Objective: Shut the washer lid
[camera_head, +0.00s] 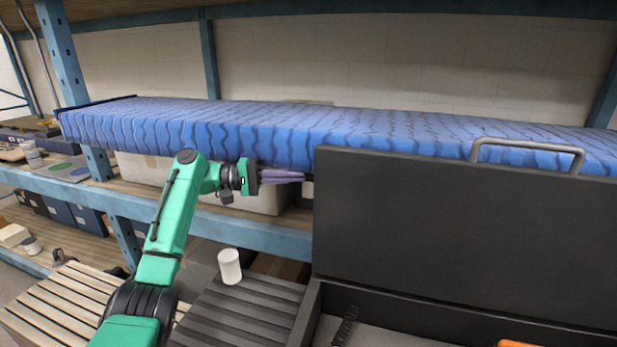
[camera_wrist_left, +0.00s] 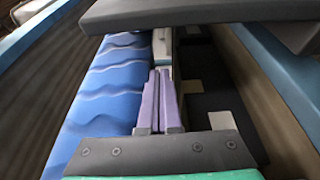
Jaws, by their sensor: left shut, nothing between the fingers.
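The lid (camera_head: 420,225) is a large dark grey panel standing raised and nearly upright on the right of the head view, with a grey handle (camera_head: 530,147) on its top edge. Below it is the dark open body (camera_head: 440,317), whose front is cut off by the picture. My left gripper (camera_head: 302,176) has purple fingers, shut and empty, pointing right at the lid's upper left edge. Its tips are close to that edge; whether they touch or lie behind it I cannot tell. In the left wrist view the fingers (camera_wrist_left: 160,80) are together, and a dark panel, seemingly the lid, crosses the top (camera_wrist_left: 200,12). My right gripper is out of view.
A blue wavy-patterned slab (camera_head: 250,125) lies on the blue-framed shelf just above and behind my left gripper. A white cup (camera_head: 230,266) stands on a dark slatted surface (camera_head: 240,315) left of the open body. A black coil (camera_head: 346,325) and something orange (camera_head: 518,343) show inside the body.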

